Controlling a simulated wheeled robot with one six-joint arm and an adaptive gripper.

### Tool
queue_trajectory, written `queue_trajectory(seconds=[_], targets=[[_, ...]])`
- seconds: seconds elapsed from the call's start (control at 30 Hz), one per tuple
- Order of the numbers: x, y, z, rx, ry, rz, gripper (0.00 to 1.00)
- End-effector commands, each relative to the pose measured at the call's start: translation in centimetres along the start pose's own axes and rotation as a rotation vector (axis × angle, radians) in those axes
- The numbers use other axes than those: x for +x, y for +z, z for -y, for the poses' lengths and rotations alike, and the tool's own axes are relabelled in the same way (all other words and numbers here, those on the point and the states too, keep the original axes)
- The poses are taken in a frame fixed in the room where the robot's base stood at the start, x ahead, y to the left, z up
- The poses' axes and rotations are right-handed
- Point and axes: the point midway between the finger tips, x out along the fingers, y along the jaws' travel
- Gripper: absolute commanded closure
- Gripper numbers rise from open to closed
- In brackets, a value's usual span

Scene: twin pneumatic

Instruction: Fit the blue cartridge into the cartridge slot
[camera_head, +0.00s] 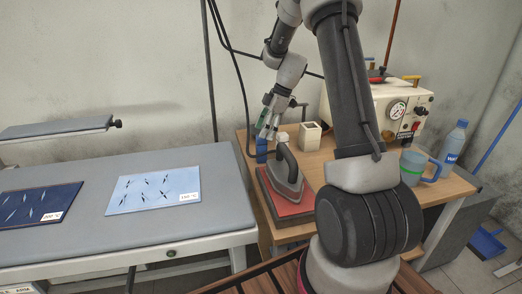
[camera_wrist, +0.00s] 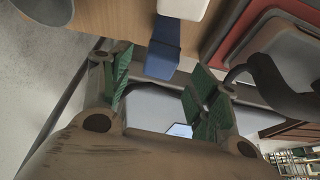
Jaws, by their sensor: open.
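The blue cartridge (camera_head: 261,150) stands on the wooden table near its left edge, beside the iron. In the wrist view the blue cartridge (camera_wrist: 163,48) shows between and beyond the finger pads, with a gap on each side. My gripper (camera_head: 268,132) is open and empty, just above and close to the cartridge. In the wrist view my gripper (camera_wrist: 158,82) shows two green-padded fingers spread apart. A small white block with a square opening (camera_head: 310,135) stands behind the iron. I cannot tell for certain whether that opening is the cartridge slot.
A grey iron (camera_head: 288,172) on a red pad (camera_head: 300,205) stands close to the cartridge. A cream machine with a gauge (camera_head: 392,108), a cup (camera_head: 412,168) and a bottle (camera_head: 453,145) are farther right. The ironing board (camera_head: 95,185) lies left.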

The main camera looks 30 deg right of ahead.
Motion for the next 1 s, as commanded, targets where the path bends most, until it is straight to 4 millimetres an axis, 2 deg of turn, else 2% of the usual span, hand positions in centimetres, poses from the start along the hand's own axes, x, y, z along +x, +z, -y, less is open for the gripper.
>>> queue_trajectory(seconds=[0.23, 0.47, 0.57, 0.77, 1.0], targets=[[3.8, 0.1, 0.0, 0.001, -0.003, 0.000, 0.39], [4.3, 0.1, 0.0, 0.001, -0.001, 0.000, 0.39], [4.3, 0.1, 0.0, 0.001, -0.001, 0.000, 0.54], [4.3, 0.1, 0.0, 0.002, -0.001, 0.000, 0.90], [4.2, 0.1, -0.1, 0.001, 0.000, 0.000, 0.92]])
